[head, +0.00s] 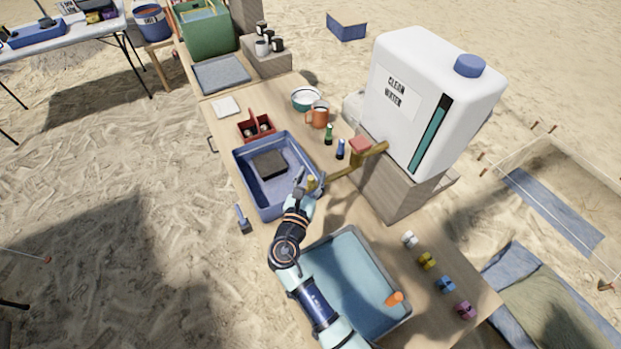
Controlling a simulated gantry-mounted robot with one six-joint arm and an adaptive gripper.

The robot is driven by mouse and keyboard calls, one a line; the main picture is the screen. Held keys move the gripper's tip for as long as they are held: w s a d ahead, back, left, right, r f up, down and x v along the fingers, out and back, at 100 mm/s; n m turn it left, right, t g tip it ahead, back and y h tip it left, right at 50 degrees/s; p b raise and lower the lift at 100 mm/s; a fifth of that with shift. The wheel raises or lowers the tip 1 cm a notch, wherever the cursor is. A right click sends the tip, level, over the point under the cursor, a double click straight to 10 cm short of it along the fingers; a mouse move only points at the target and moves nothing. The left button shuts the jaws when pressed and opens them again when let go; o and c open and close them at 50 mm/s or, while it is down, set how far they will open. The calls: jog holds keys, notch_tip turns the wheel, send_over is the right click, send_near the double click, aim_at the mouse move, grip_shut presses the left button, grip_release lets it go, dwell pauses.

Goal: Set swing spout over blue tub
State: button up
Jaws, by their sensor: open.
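The brass swing spout (345,178) reaches left and down from below the white clean water tank (433,95), with a red-topped tap block (360,146) at its base. Its outer end appears at the right rim of the blue tub (243,178); whether it is over the inside is hard to tell. The tub holds a dark block (269,164). My gripper (307,181) is open at the spout's outer end, by the tub's right side. The fingers are small and overlap the spout end, so I cannot tell whether they touch it.
A grey-rimmed tub of light blue water (338,263) with an orange item (394,299) lies under my arm. Small bottles (329,135), an orange mug (318,115) and a red caddy (257,128) stand behind. Several coloured small items (428,260) line the right side.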

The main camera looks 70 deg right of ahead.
grip_shut()
jog(key=shift+w, duration=0.1)
dwell(0.4)
